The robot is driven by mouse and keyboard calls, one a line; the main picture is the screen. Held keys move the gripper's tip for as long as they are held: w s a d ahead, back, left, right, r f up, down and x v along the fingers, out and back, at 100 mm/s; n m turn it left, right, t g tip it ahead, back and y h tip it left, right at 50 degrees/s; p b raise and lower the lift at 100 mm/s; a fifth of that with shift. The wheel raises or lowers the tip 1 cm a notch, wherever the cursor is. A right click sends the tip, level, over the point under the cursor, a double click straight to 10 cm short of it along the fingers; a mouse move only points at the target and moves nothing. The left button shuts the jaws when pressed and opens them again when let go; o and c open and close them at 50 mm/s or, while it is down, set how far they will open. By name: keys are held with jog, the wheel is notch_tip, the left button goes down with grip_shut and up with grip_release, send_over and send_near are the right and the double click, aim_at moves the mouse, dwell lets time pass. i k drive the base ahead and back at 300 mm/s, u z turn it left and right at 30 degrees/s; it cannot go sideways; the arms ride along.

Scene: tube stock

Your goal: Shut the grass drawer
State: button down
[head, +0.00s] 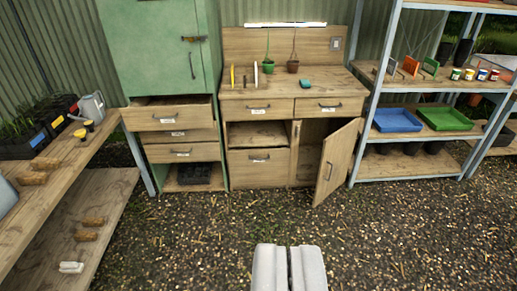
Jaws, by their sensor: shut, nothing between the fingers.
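A green cabinet (150,45) at the back left has wooden drawers in its lower part. Its top drawer (150,122) is pulled out, with its inside partly visible from above. The drawer below (205,135) is set further back, and a lower drawer (205,153) appears to stand out slightly. The drawers carry small white labels, too small to read, so I cannot tell which is the grass drawer. My gripper (289,268) is at the bottom middle, shut and empty, over the gravel and well short of the drawers.
A wooden bench (285,92) with drawers stands right of the cabinet; its door (338,160) hangs open toward me. A left shelf (60,160) and a right rack (415,95) flank the space. The gravel floor (220,235) between is clear.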

aim_at(179, 111)
jog(key=i, duration=3.4)
jog(key=u, duration=1.4)
